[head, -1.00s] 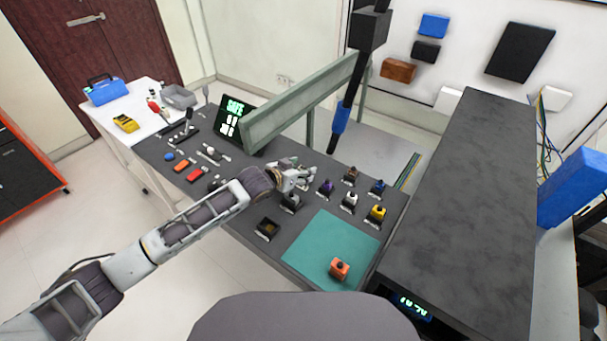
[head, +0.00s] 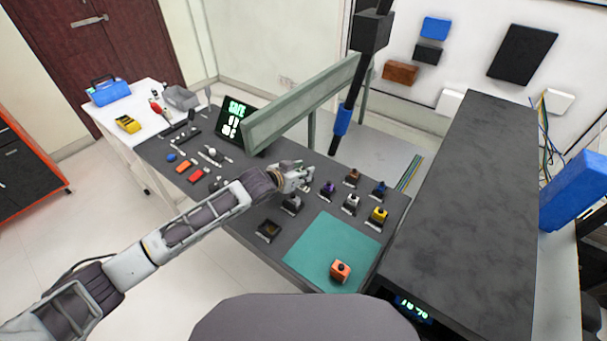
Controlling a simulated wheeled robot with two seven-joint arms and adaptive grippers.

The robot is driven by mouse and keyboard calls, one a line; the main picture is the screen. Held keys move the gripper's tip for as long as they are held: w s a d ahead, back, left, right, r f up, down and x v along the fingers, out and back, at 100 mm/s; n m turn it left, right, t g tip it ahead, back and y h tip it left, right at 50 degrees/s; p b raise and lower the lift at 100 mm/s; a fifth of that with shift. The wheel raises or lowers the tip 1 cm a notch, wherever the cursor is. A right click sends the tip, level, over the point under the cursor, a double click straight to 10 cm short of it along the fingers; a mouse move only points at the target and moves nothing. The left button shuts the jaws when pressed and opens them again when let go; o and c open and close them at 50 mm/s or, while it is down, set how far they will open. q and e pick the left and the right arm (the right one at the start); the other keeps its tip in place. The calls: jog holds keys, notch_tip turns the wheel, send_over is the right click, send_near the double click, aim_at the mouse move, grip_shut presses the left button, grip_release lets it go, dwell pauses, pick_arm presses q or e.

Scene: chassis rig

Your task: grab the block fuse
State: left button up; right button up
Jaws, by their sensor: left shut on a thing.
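My left gripper (head: 304,182) is over the dark bench, just behind the grey block (head: 291,204) and left of the purple block (head: 328,189). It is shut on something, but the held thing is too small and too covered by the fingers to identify. Coloured blocks with dark knobs stand on the bench: brown (head: 352,176), blue (head: 378,188), white (head: 350,202) and yellow (head: 378,215). An orange block (head: 340,270) sits on the teal mat (head: 325,240). Which of these is the block fuse I cannot tell. My right gripper is out of view.
A dark empty-looking holder (head: 268,230) stands left of the mat. A grey-green beam (head: 300,105) crosses behind my gripper, with a screen (head: 234,116) beside it. A tall dark cabinet (head: 465,190) bounds the right side. Red and orange switches (head: 198,175) lie left.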

pick_arm(q)
jog(key=shift+r, duration=0.1)
notch_tip(320, 180, up, 10)
dwell(0.6)
dwell(0.5)
